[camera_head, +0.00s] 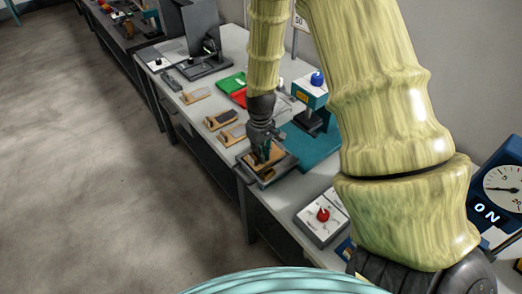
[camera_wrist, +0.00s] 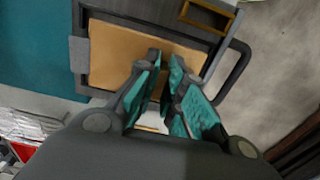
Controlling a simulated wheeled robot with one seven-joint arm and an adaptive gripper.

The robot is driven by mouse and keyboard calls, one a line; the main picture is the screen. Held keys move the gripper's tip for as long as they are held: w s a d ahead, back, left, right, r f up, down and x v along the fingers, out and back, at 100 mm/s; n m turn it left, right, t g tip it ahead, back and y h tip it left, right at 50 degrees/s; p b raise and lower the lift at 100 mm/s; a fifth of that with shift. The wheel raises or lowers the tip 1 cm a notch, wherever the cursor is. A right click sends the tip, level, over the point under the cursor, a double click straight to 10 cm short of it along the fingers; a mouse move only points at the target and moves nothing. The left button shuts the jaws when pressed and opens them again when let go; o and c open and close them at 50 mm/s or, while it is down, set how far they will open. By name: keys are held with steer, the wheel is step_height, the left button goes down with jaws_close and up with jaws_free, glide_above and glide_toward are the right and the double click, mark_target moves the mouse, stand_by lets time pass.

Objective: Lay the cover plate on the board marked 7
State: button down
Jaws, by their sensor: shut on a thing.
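My gripper (camera_head: 262,146) points down over a dark-framed tray (camera_head: 268,180) at the bench's near edge. In the wrist view my gripper (camera_wrist: 166,62) has its teal fingers close together, shut on a narrow dark piece. Most of that piece is hidden by the fingers; it appears to be the cover plate. Below the fingertips a flat tan surface (camera_wrist: 115,55) fills the tray. I cannot tell whether the held piece touches it. Small tan boards lie in a row beyond: one (camera_head: 196,96), another with a dark top (camera_head: 221,120), and a nearer one (camera_head: 231,136). No number 7 is readable.
A teal mat (camera_head: 318,148) lies right of the tray, with a blue-knobbed device (camera_head: 311,95) behind it. A red-knobbed control box (camera_head: 322,214) stands nearer. Green (camera_head: 232,82) and red pieces lie behind the boards. The tray has a dark handle (camera_wrist: 238,70).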

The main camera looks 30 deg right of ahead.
steer(key=shift+s+a+r, duration=0.15)
steer(key=shift+r, duration=0.35)
steer(key=shift+w+f, duration=0.1)
steer(key=shift+w, duration=0.1)
steer(key=shift+p, duration=0.35)
steer(key=shift+s+p, duration=0.15)
steer(key=shift+p, duration=0.45)
stand_by(0.7)
steer(key=shift+f, duration=0.35)
stand_by(0.5)
steer(key=c, duration=1.5)
jaws_free()
steer(key=shift+o, duration=0.2)
steer(key=shift+s+a, duration=0.1)
steer(key=shift+a, duration=0.05)
